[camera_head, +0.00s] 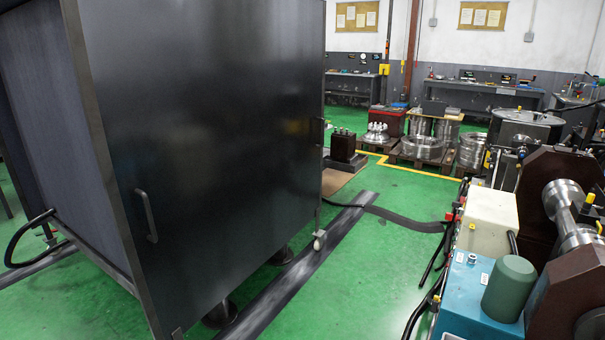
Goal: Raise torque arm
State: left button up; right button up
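I cannot single out the torque arm with certainty. A hydraulic machine with brown end plates (543,195) stands at the right edge, and a bright metal shaft (565,212) runs between the plates. A small lever-like part with a yellow tip (589,199) shows beside the shaft, partly cut by the frame edge. A teal box (480,290) with a green cylinder (509,288) is at the machine's front. Neither of my grippers is in view.
A large dark cabinet (210,130) with a handle (146,215) fills the left. A black floor strip (300,270) and hose (405,219) cross the green floor (370,285). Pallets with metal rings (422,148) and workbenches (485,88) stand behind. Open floor lies between cabinet and machine.

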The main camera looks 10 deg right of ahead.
aim_at(508, 149)
jog(key=i+z, duration=0.1)
jog(key=i, duration=0.4)
jog(key=i+j+z, duration=0.15)
jog(key=i, duration=0.35)
jog(key=i+j+z, duration=0.1)
jog(key=i, duration=0.4)
jog(key=i+j+z, duration=0.15)
jog(key=i, duration=0.35)
jog(key=i+z, duration=0.45)
jog(key=i, duration=0.35)
jog(key=i+j+z, duration=0.25)
jog(key=i+z, duration=0.2)
jog(key=i, duration=0.35)
jog(key=i+j+z, duration=0.5)
jog(key=i, duration=0.25)
jog(key=i+j+z, duration=0.45)
jog(key=i+j, duration=0.15)
jog(key=j, duration=0.2)
jog(key=i+u, duration=0.35)
jog(key=i+l+u, duration=0.2)
jog(key=i+u, duration=0.2)
jog(key=i+l+u, duration=0.2)
jog(key=u, duration=0.15)
jog(key=i, duration=0.05)
